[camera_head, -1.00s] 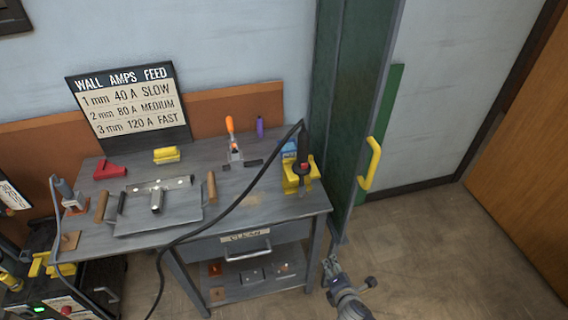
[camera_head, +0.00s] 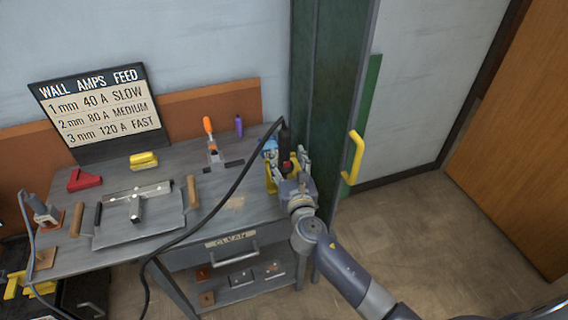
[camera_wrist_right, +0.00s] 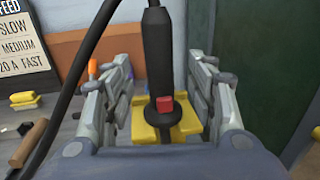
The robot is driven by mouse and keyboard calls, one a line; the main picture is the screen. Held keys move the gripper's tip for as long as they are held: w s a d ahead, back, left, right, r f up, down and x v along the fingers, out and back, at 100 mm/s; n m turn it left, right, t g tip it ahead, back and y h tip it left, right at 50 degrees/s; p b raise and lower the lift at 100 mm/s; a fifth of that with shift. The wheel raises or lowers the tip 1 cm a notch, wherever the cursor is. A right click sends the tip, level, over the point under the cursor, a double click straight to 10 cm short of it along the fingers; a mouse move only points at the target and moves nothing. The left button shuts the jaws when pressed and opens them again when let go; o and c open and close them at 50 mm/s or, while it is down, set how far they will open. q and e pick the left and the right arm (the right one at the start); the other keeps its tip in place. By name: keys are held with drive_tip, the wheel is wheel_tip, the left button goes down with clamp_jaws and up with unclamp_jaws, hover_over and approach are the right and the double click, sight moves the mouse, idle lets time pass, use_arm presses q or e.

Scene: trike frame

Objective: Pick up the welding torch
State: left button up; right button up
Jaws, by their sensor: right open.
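The welding torch (camera_head: 286,148) has a black handle with a red trigger and a black cable. It stands upright in a yellow holder (camera_head: 270,183) at the right end of the workbench. In the right wrist view the torch (camera_wrist_right: 157,60) is between the fingers, with its red trigger facing the wrist, and the yellow holder (camera_wrist_right: 185,124) is below. My right gripper (camera_head: 288,165) is open around the torch, with a gap showing on each side. It also shows in the right wrist view (camera_wrist_right: 160,100). My left gripper is out of view.
The grey workbench (camera_head: 237,203) carries a clamp with an orange handle (camera_head: 208,126), a yellow block (camera_head: 144,160), a red magnet (camera_head: 84,179) and a metal workpiece (camera_head: 136,210). A green cabinet (camera_head: 325,90) stands close on the right. The torch cable (camera_head: 215,213) drapes across the bench.

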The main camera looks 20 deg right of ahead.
sight(286, 151)
drive_tip(key=shift+w+d+f, duration=0.1)
drive_tip(key=shift+w+d, duration=0.05)
drive_tip(key=shift+w, duration=1.2)
drive_tip(key=shift+w+d+f, duration=0.1)
drive_tip(key=shift+w, duration=1.2)
drive_tip(key=shift+r, duration=0.1)
drive_tip(key=shift+s, duration=0.1)
drive_tip(key=c, duration=1.1)
drive_tip(key=shift+r, duration=0.15)
drive_tip(key=shift+c, duration=0.2)
